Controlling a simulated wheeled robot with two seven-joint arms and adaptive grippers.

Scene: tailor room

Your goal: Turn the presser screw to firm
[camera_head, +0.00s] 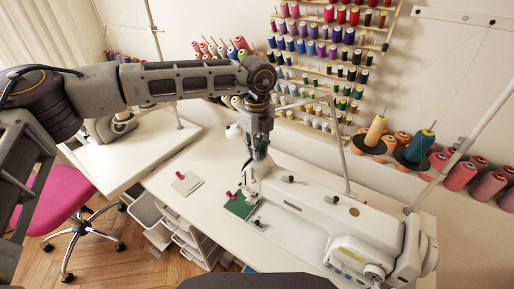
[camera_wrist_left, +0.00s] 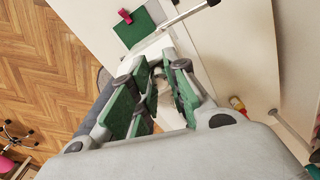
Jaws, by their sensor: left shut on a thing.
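A white sewing machine (camera_head: 320,212) stands on the white table, with its head end at the left. My left gripper (camera_head: 257,153) comes down from above onto the top of that head end, where the presser screw is. In the left wrist view, my left gripper's green-padded fingers (camera_wrist_left: 154,92) are close around the machine's head. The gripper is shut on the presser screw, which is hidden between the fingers. I cannot read the screw's setting. A green cloth (camera_head: 239,206) with a red clip lies under the head; the cloth (camera_wrist_left: 135,28) also shows in the left wrist view.
A pale card (camera_head: 187,184) with a red clip lies on the table (camera_head: 215,160) to the left. Thread cones (camera_head: 375,131) stand behind the machine, below racks of spools. A pink chair (camera_head: 60,203) and white drawers (camera_head: 190,243) are at the left. The table's left part is mostly clear.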

